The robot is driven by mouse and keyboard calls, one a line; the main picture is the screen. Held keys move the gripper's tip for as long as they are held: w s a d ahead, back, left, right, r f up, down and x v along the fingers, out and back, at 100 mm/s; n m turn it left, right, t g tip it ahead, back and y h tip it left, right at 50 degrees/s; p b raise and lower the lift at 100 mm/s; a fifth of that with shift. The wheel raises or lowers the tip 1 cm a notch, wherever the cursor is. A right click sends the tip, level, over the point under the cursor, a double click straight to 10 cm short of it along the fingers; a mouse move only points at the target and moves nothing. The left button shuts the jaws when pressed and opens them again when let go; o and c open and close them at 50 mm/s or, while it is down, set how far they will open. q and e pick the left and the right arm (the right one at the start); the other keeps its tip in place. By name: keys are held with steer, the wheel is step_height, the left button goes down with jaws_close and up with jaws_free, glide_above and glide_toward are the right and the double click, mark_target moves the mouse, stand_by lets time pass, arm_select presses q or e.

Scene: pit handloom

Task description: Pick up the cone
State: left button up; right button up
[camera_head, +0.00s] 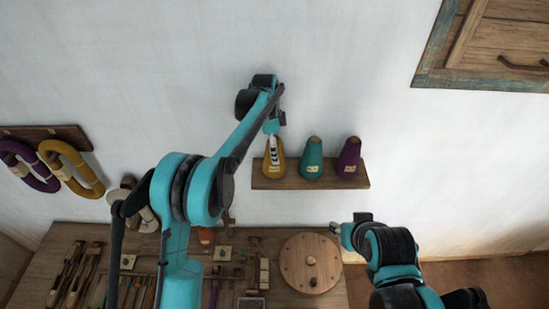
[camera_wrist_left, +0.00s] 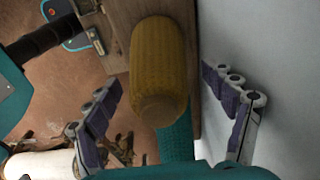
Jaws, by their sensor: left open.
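Three cones of yarn stand upright on a small wooden wall shelf (camera_head: 345,183): a mustard yellow cone (camera_head: 281,161) at the left, a teal cone (camera_head: 311,157) in the middle and a purple cone (camera_head: 348,157) at the right. My left gripper (camera_head: 272,138) is at the yellow cone and partly covers it. In the left wrist view the yellow cone (camera_wrist_left: 158,62) lies between the two spread fingers of my left gripper (camera_wrist_left: 160,80), with gaps on both sides. My right gripper (camera_head: 338,228) is lower right, away from the cones; its jaws are too small to read.
A wooden workbench (camera_head: 39,258) with tools lies below the shelf. A round wooden disc (camera_head: 310,263) is on it. Yarn hanks (camera_head: 82,172) hang from a wall rack at the left. A wooden shutter (camera_head: 490,50) is at upper right. The wall around the shelf is bare.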

arm_select(q)
steer(key=shift+f, duration=0.6)
steer(key=c, duration=1.8)
steer(key=shift+r, duration=0.1)
